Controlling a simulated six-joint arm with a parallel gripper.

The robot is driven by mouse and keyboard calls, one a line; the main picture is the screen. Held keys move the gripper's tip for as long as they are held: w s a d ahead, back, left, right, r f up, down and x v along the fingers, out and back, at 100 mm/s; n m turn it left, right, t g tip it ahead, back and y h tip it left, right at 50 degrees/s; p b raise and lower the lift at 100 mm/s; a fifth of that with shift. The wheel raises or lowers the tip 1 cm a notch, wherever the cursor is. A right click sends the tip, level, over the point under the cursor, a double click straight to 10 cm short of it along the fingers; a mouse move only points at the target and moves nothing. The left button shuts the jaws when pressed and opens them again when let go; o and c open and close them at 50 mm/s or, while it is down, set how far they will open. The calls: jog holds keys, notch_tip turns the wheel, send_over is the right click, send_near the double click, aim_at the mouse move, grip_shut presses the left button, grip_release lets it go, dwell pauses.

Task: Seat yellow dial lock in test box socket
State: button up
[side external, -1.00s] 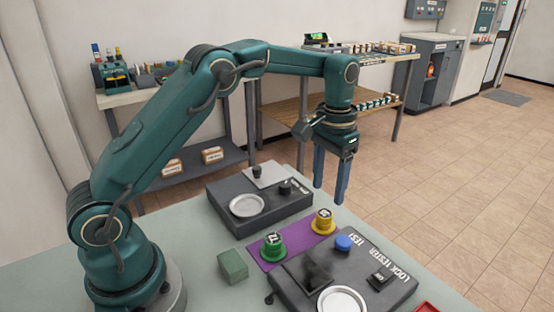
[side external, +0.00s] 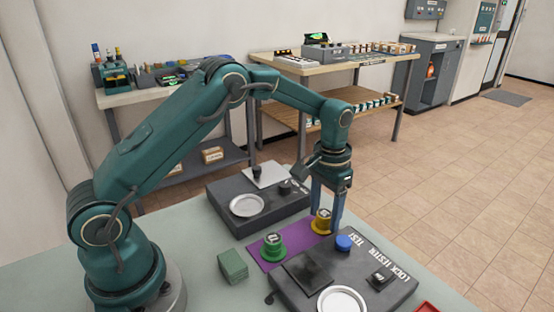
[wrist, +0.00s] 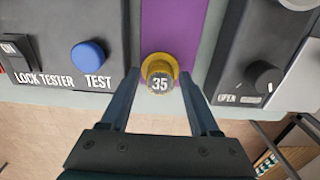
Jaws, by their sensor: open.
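The yellow dial lock (side external: 321,222) stands on the purple mat (side external: 272,262). In the wrist view the yellow dial lock (wrist: 160,75) shows a grey face marked 35. My gripper (side external: 327,220) is open and lowered at the lock, one finger on each side. In the wrist view my gripper (wrist: 160,85) has its fingertips apart, with the lock between and just beyond them. The lock tester box (side external: 330,262) is in front of the mat, with a blue button (side external: 343,243), a dark plate (side external: 306,270) and a round silver dish (side external: 341,300). I cannot tell which part is the socket.
A green dial lock (side external: 272,247) stands on the mat left of the yellow one. A second grey box (side external: 225,208) with a round dish lies behind the mat. A green block (side external: 233,266) sits at left. A red tray edge (side external: 427,307) shows at front right.

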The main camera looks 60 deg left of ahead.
grip_shut()
jog(key=shift+r, duration=2.3)
jog(key=shift+s+f, duration=0.25)
jog(key=shift+s, duration=0.05)
jog(key=s+a+r+n, duration=0.1)
jog(key=s+a+n, duration=0.1)
jog(key=s+a, duration=0.1)
jog(key=s+a+r+n, duration=0.1)
jog(key=s+a+r, duration=0.1)
jog(key=s+a, duration=0.1)
jog(key=s+a+r+n, duration=0.2)
jog(key=s+a, duration=0.1)
jog(key=s, duration=0.2)
jog(key=shift+s+a+n, duration=0.3)
jog(key=shift+a, duration=0.1)
jog(key=shift+s+a+r, duration=0.1)
jog(key=shift+a+r, duration=0.1)
jog(key=shift+a, duration=0.25)
jog(key=shift+f, duration=2)
